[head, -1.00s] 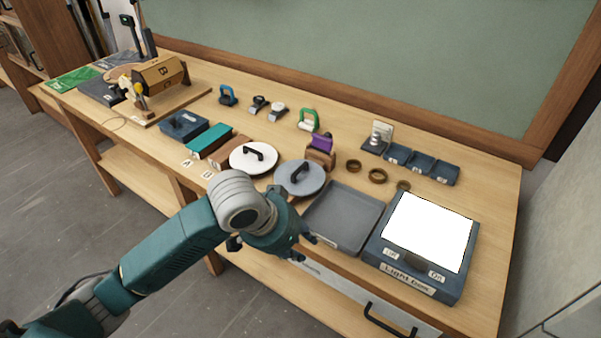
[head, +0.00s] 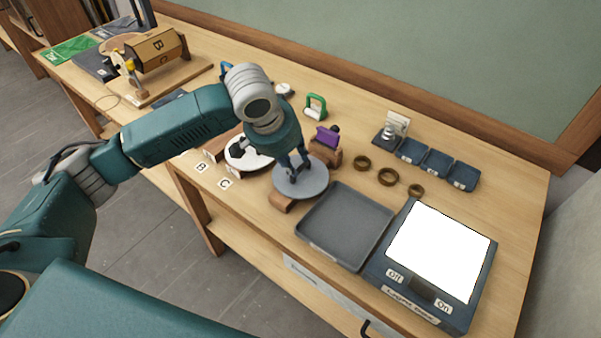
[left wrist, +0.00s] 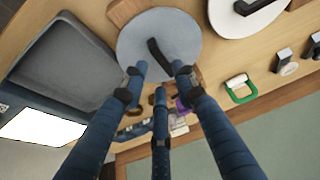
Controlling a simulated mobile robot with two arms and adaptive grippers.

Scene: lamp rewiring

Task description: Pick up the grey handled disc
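The grey disc (head: 313,186) lies on a wooden block near the front edge of the workbench, left of the grey tray. Its black handle (left wrist: 157,52) shows in the left wrist view, where the disc (left wrist: 133,42) also shows. My left gripper (head: 293,170) is over the disc, fingers pointing down. In the left wrist view its fingers (left wrist: 158,76) are spread, with the handle's near end between the tips. They do not look closed on it. In the head view the fingers partly hide the handle. My right gripper is not in view.
A white disc (head: 238,156) with a black handle sits close on the left, partly behind my arm. The empty grey tray (head: 345,226) and light box (head: 440,248) are on the right. A purple object (head: 327,136) and brown rings (head: 388,177) stand behind.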

